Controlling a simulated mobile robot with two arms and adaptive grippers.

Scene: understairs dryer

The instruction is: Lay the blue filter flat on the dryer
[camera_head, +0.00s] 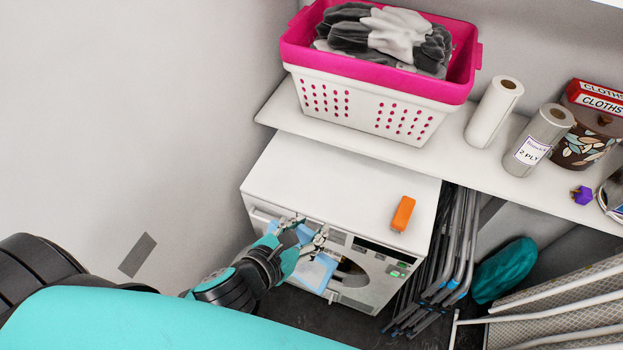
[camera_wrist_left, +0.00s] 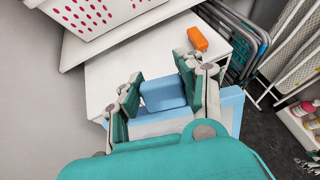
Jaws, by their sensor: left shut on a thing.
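The white dryer (camera_head: 325,185) stands under a shelf, its flat top mostly bare and its front panel with controls facing me. My left gripper (camera_head: 306,230) is at the dryer's front edge, shut on the blue filter (camera_head: 316,272). The filter hangs below the fingers in front of the dryer's front, tilted rather than flat. In the left wrist view, a blue part of the filter (camera_wrist_left: 163,92) sits between the fingers, with a paler blue panel behind it. The gripper hides part of the filter. My right gripper is not in view.
An orange block-like object (camera_head: 402,214) lies on the dryer's right front. The shelf (camera_head: 290,108) above carries a pink and white basket (camera_head: 375,105), paper rolls (camera_head: 494,112) and other items. Folded metal frames (camera_head: 450,245) stand right of the dryer; a wall is left.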

